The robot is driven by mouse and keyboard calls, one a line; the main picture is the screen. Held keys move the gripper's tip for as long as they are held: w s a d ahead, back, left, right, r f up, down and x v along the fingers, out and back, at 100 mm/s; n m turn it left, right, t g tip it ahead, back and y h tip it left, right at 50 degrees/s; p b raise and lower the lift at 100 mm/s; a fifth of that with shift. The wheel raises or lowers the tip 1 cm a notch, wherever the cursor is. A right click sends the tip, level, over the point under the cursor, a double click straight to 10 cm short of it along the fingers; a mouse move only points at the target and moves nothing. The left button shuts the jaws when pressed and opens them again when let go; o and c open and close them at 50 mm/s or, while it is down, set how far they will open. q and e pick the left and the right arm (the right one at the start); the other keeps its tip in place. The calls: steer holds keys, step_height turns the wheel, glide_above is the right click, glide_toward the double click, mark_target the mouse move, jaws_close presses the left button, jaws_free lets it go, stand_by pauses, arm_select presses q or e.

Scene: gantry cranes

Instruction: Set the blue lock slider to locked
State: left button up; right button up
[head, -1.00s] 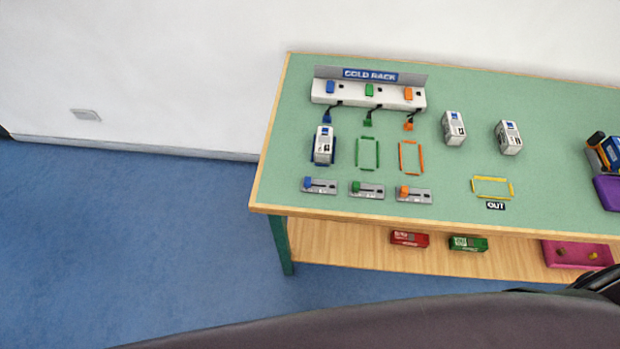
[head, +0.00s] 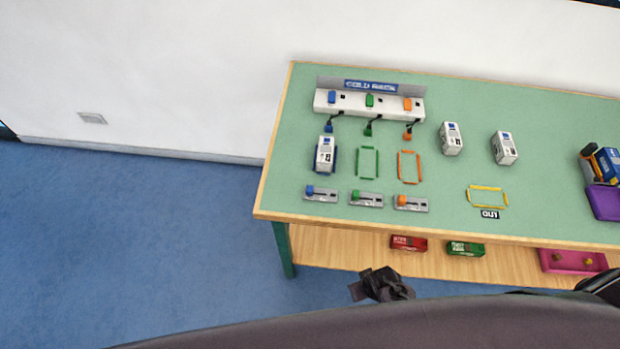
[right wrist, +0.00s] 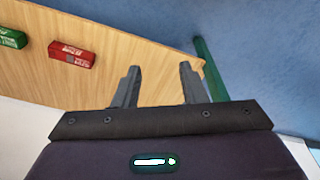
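The blue lock slider (head: 310,190) is a small blue knob at the left end of its grey plate (head: 330,196), the leftmost of three near the table's front edge. Its locked and unlocked marks are too small to read. My right gripper (head: 372,284) shows dark in the head view, in front of and below the table edge, well apart from the slider. In the right wrist view its two fingers (right wrist: 159,70) are spread with nothing between them. My left gripper is not in view.
Green (head: 356,196) and orange (head: 402,200) sliders sit right of the blue one. A white unit (head: 325,154) stands behind it in the blue outline. The table's wooden front edge (head: 440,236) and lower shelf (head: 340,248), with red (head: 408,243) and green (head: 466,248) boxes, lie near my gripper.

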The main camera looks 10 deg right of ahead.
mark_target(310, 188)
steer(key=w+a+r+p, duration=0.15)
steer(key=w+r, duration=0.25)
steer(key=r, duration=0.8)
steer(key=w+r+p, duration=0.2)
steer(key=w+r, duration=0.2)
steer(key=r, duration=0.7)
steer(key=w+a+m, duration=0.1)
steer(key=w, duration=0.1)
steer(key=w+a, duration=0.2)
steer(key=w+a+r+m, duration=0.1)
steer(key=w, duration=0.1)
steer(key=shift+a+m+g, duration=0.2)
steer(key=shift+m+g, duration=0.1)
steer(key=w+a+r+m, duration=0.1)
steer(key=w+a+r, duration=0.1)
steer(key=w, duration=0.1)
steer(key=w+a+r+g+p, duration=0.1)
steer(key=w+a+r, duration=0.1)
steer(key=w, duration=0.1)
steer(key=w+a+r+m, duration=0.1)
steer(key=w+a+r, duration=0.1)
steer(key=w, duration=0.1)
steer(key=shift+a+m, duration=0.2)
steer(key=shift+m, duration=0.1)
step_height(310, 188, down, 8)
steer(key=shift+s+r+p, duration=0.1)
steer(key=shift+r+p, duration=0.1)
steer(key=shift+p, duration=0.35)
jaws_close()
